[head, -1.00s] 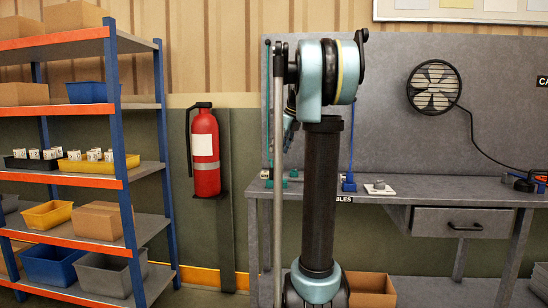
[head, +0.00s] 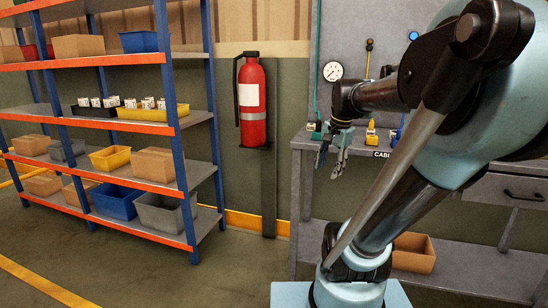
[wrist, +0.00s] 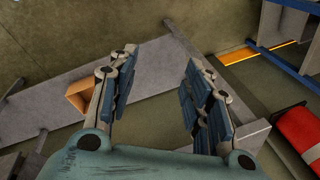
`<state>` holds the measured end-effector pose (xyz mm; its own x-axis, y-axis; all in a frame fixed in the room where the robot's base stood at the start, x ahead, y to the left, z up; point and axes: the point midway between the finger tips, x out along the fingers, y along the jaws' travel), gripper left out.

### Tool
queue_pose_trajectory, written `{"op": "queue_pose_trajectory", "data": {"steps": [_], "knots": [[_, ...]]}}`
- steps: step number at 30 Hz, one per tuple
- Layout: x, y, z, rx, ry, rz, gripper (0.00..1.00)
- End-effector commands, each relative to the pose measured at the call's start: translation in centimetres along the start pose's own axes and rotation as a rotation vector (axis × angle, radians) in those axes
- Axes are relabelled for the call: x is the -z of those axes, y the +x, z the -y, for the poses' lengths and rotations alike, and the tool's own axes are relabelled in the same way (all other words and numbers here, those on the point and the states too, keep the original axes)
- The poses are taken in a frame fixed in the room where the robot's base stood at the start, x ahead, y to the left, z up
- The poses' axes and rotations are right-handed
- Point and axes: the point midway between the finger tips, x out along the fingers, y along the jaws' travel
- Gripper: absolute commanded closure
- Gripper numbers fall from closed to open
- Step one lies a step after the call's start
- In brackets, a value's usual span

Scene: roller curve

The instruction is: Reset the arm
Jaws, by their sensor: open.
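My gripper (head: 333,150) hangs at the end of my arm in front of the grey workbench, pointing down, in the head view. It is open and empty. In the wrist view its two fingers (wrist: 157,95) with blue pads stand apart with nothing between them. The rest of my arm fills the right side of the head view and hides part of the workbench.
The workbench (head: 450,258) stands behind my arm, with a cardboard box (head: 413,253) on its lower shelf. A fire extinguisher (head: 252,100) hangs on the wall to the left. A shelving rack (head: 180,150) with several bins stands at the left. Floor between is clear.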

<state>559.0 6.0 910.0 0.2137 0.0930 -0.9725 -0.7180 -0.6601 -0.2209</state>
Motion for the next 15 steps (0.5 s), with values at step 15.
{"op": "queue_pose_trajectory", "data": {"steps": [15], "knots": [[-8.5, 10.6, -11.9, -0.09, -0.795, -0.02, 0.55]]}}
